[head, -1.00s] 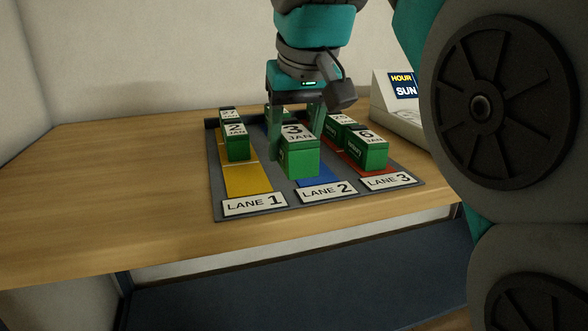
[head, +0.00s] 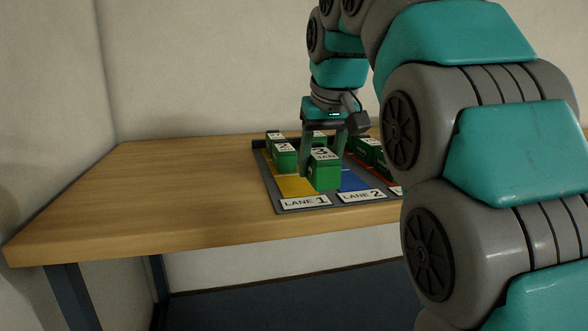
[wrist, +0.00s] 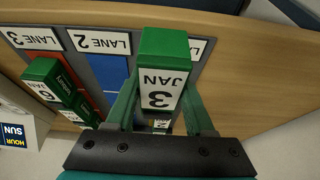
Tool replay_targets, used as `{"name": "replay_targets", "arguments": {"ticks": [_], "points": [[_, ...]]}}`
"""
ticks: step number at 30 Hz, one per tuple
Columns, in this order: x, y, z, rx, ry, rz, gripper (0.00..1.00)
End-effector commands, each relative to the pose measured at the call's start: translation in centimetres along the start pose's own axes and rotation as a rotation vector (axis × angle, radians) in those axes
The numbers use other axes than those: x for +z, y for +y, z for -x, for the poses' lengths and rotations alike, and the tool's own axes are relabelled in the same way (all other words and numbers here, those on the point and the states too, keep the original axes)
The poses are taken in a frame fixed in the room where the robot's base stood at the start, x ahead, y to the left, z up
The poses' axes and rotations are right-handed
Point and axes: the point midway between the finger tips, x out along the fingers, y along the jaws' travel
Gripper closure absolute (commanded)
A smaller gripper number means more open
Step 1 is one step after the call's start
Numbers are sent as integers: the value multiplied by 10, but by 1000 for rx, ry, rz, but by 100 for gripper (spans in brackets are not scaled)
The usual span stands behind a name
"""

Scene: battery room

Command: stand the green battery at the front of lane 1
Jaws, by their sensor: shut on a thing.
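My gripper (head: 323,158) is shut on a green battery (head: 324,176) marked 3 JAN. It holds the battery upright at the front of the mat, by the border of the yellow lane 1 strip (head: 294,187) and the blue lane 2 strip (head: 355,180). I cannot tell whether its base touches the mat. In the wrist view the held battery (wrist: 164,52) hides most of lane 1 and part of its label. Another green battery (head: 284,158) stands farther back in lane 1, with one more (head: 275,138) behind it.
A green battery (head: 320,137) stands at the back of lane 2. Several stand in red lane 3, one marked 6 JAN (wrist: 42,78). The wooden table (head: 170,190) is clear left of the mat.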

Motion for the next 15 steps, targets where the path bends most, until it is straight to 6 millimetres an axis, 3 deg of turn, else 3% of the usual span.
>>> {"name": "replay_targets", "arguments": {"ticks": [15], "points": [[-66,-17,-34,-1,-1,1,100]]}}
